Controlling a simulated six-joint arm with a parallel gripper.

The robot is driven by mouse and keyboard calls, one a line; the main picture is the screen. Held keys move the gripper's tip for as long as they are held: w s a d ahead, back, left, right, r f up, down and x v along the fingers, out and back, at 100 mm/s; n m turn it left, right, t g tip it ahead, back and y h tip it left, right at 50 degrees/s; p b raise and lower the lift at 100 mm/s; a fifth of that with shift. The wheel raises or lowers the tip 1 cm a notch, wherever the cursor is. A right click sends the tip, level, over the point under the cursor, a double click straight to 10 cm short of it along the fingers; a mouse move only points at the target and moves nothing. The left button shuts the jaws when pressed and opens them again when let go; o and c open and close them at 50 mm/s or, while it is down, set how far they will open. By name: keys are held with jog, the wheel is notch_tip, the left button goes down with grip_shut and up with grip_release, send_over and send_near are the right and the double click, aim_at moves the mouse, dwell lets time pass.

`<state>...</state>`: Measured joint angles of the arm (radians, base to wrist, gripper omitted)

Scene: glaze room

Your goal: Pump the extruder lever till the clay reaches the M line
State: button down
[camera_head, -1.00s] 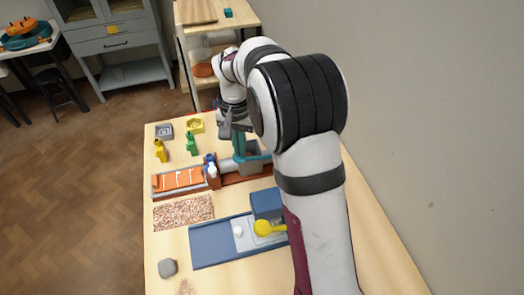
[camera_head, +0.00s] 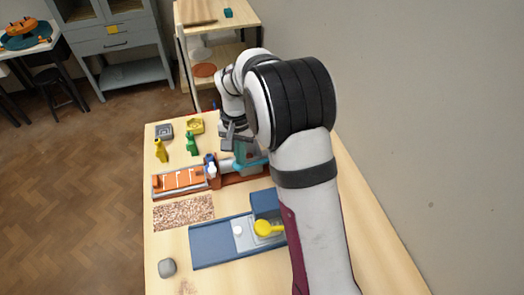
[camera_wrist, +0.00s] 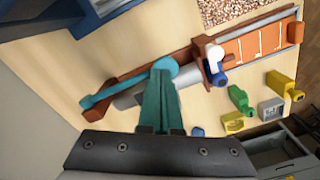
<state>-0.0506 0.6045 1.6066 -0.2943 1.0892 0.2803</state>
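The extruder lies along the table, with a grey barrel (camera_wrist: 134,96) on a red-brown base. Its light teal lever (camera_wrist: 112,91) runs along the barrel to a rounded end. An orange strip with white marks (camera_wrist: 262,45) extends from the extruder's outlet; it also shows in the head view (camera_head: 180,180). I cannot read the mark letters or tell where the clay's front edge lies. My gripper (camera_wrist: 165,78) has dark teal fingers, side by side and shut, with tips at the lever's rounded end. Whether they press on it is unclear. It also shows in the head view (camera_head: 240,152).
A speckled mat (camera_head: 183,212), a blue tray unit (camera_head: 215,248) with a yellow-handled part, and a grey lump (camera_head: 167,267) lie nearer. A wall borders the right.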

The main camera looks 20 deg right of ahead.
jog(key=shift+f, duration=1.65)
jog(key=shift+r, duration=4.9)
jog(key=shift+f, duration=3.05)
